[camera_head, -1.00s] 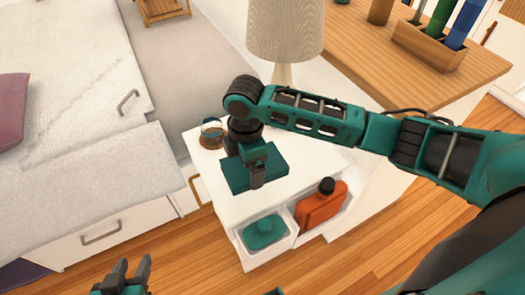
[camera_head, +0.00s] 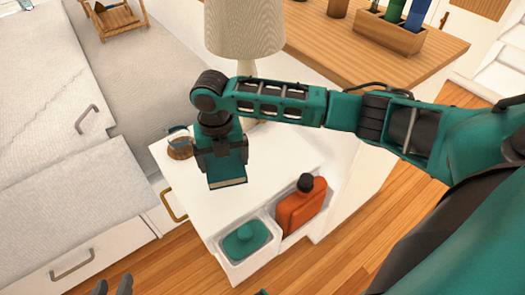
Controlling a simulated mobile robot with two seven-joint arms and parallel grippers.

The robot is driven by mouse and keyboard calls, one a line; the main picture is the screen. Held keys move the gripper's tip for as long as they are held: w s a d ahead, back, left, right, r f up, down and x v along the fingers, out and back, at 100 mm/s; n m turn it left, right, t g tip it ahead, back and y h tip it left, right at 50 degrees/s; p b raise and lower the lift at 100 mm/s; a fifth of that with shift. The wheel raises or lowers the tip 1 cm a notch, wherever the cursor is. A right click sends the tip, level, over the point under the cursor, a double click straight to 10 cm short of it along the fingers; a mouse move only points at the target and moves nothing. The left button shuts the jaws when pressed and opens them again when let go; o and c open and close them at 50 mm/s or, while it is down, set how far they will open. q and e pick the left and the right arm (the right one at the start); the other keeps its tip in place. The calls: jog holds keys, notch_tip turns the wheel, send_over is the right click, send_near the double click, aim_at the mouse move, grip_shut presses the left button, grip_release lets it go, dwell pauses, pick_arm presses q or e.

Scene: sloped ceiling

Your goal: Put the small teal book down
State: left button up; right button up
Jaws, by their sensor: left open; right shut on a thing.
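The small teal book (camera_head: 226,170) is in my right gripper (camera_head: 221,153), whose arm comes in from the right. The gripper is shut on it. The book is held upright over the white nightstand top (camera_head: 278,165), with its pale page edge showing at the bottom. I cannot tell whether its lower edge touches the top. The gripper hides part of the book. My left gripper (camera_head: 112,287) is open and empty at the bottom edge, where only its fingertips show.
A glass vessel on a brown base (camera_head: 179,145) stands left of the book. A lamp (camera_head: 244,30) stands behind. The nightstand's open front compartments hold a teal item (camera_head: 245,240) and an orange bottle (camera_head: 301,205). The top is clear right of the book.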

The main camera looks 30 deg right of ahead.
jog(key=b, duration=0.2)
send_over(270, 160)
jog(key=shift+a+f, duration=0.2)
jog(key=shift+f, duration=0.65)
notch_tip(270, 160, down, 5)
jog(key=shift+r+b, duration=0.1)
jog(key=shift+b, duration=0.85)
jog(key=shift+d+f, duration=0.2)
jog(key=shift+f, duration=0.15)
jog(key=shift+r, duration=0.1)
jog(key=o, duration=0.8)
